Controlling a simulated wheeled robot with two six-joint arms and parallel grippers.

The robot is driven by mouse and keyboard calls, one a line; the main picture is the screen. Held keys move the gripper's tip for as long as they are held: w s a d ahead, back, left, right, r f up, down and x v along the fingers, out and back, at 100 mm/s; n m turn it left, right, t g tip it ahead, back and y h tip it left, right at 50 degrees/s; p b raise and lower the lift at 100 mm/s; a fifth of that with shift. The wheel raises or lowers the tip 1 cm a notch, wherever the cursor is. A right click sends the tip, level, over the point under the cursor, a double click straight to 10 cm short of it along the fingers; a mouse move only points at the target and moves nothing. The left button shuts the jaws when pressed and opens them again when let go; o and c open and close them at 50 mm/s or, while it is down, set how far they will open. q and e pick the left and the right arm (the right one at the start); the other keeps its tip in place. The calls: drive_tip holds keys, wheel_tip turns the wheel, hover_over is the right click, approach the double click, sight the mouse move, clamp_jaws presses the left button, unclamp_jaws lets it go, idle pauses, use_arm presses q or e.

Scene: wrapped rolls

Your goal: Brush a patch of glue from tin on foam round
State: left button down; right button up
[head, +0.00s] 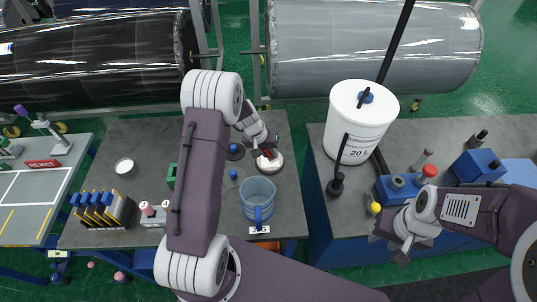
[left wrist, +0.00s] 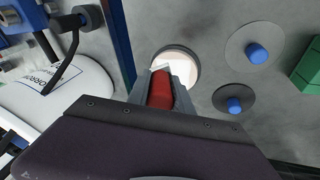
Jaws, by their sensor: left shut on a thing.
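My left gripper (head: 264,149) is shut on the red-handled brush (left wrist: 160,91), pointing down at a pale disc with a darker rim, which looks like the foam round (head: 270,163). In the left wrist view the disc (left wrist: 182,62) lies beyond the fingertips. The brush's tip is hard to make out; I cannot tell if it touches the disc. A small pale round pot with a grey rim, perhaps the glue tin (head: 124,166), stands on the left of the grey table. My right gripper (head: 387,250) looks open and empty, by the right bench.
A clear blue jug (head: 258,200) stands just in front of the disc. Dark discs with blue knobs (left wrist: 257,54) lie beside it. A rack of blue-topped items (head: 101,207) stands front left. A white drum (head: 360,122) and blue boxes (head: 476,167) occupy the right bench.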

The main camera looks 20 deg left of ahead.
use_arm(q)
drive_tip(key=shift+w+r+p, duration=0.15)
drive_tip(key=shift+r+p, duration=0.15)
drive_tip(key=shift+r, duration=0.3)
drive_tip(key=shift+r+p, duration=0.3)
drive_tip(key=shift+r, duration=0.05)
drive_tip(key=shift+s+d+r+p, duration=0.1)
drive_tip(key=shift+s+r+p, duration=0.1)
drive_tip(key=shift+r+p, duration=0.55)
drive_tip(key=shift+r, duration=0.7)
drive_tip(key=shift+w, duration=0.1)
